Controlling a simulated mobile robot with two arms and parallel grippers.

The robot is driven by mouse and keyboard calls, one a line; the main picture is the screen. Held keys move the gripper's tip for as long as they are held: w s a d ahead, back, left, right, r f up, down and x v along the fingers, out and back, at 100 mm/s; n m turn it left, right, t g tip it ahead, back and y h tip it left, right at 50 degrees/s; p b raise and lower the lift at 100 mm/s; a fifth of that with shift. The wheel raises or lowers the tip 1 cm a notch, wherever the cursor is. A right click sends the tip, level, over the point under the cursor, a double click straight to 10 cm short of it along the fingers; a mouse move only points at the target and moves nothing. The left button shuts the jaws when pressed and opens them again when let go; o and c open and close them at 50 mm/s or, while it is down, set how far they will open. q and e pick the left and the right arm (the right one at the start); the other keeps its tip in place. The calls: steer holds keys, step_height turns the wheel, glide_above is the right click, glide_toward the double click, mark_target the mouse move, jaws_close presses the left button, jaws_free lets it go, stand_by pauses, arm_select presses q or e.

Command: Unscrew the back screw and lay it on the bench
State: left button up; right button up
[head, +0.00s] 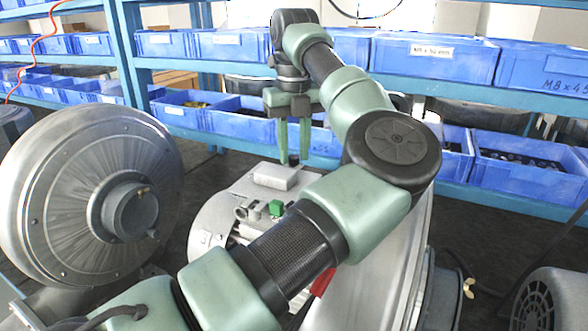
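My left gripper (293,155) hangs above the far side of the grey motor housing (212,222), its two green fingers pointing down. The fingers are apart, and I see nothing clearly held between them. A pale box (275,177) on top of the housing sits just below and left of the fingertips. I cannot make out the back screw; my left arm covers much of the blower. A small brass-coloured winged piece (468,288) shows low at the right, beside the machine. My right gripper is out of view.
A large round metal cover (90,200) with a hub stands at the left. A small green part (276,208) sits on the housing. Blue shelves with blue bins (433,58) stand behind. A finned grey motor (552,300) is at the lower right. Dark floor shows between.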

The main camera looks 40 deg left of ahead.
arm_select(q)
steer(key=m+b, duration=0.2)
steer(key=m, duration=0.4)
steer(key=shift+f, duration=0.15)
steer(key=m, duration=0.3)
steer(key=shift+b, duration=0.4)
steer(key=shift+r, duration=0.2)
jaws_close()
steer(key=shift+r+n+p, duration=0.1)
steer(key=shift+n+p, duration=0.5)
steer(key=shift+n, duration=0.2)
steer(key=n+p, duration=0.2)
steer(key=n, duration=0.2)
steer(key=n+p, duration=0.2)
steer(key=n, duration=0.4)
steer(key=shift+p, duration=0.3)
steer(key=n+p, duration=0.1)
steer(key=n, duration=0.3)
steer(key=n+p, duration=0.1)
steer(key=n, duration=0.5)
steer(key=shift+p, duration=0.3)
steer(key=n, duration=0.3)
steer(key=shift+n, duration=0.3)
jaws_free()
